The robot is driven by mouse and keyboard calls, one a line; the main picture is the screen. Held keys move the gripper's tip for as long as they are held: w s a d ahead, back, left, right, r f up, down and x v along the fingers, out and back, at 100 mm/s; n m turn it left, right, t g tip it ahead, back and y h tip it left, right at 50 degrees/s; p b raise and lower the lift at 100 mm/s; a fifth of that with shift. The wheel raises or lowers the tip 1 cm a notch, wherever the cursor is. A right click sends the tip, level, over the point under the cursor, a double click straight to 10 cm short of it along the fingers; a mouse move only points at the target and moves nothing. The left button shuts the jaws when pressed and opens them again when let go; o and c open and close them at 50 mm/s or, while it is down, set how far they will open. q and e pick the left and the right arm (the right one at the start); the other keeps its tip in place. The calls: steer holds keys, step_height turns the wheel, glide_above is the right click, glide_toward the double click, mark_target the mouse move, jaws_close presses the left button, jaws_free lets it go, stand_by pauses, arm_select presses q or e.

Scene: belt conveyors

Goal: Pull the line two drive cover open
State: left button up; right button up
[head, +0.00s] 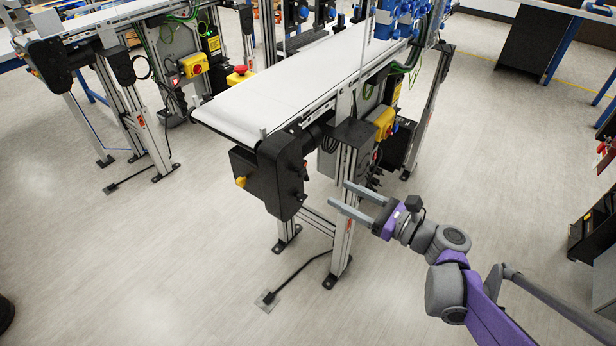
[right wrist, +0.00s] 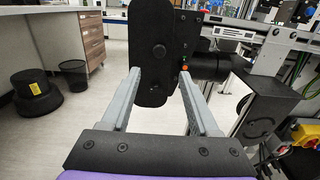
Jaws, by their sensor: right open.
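A black drive cover (head: 283,175) hangs at the near end of the middle belt conveyor (head: 290,85). The gap between fingertips and cover is hard to judge. My left gripper is out of view.
Conveyor legs (head: 345,225) stand close to the right gripper. A yellow switch box (head: 383,123) is fixed to the frame above it. A second conveyor (head: 90,20) is at the upper left. The floor (head: 160,250) in front is mostly clear. A wrist-view bin (right wrist: 73,75) stands left.

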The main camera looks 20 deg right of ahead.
mark_target(304, 175)
steer(key=b+x, duration=0.1)
steer(key=x, duration=0.9)
steer(key=shift+w+a+r, duration=0.1)
steer(key=shift+w+a, duration=0.05)
steer(key=shift+a, duration=0.1)
jaws_close()
stand_by(1.0)
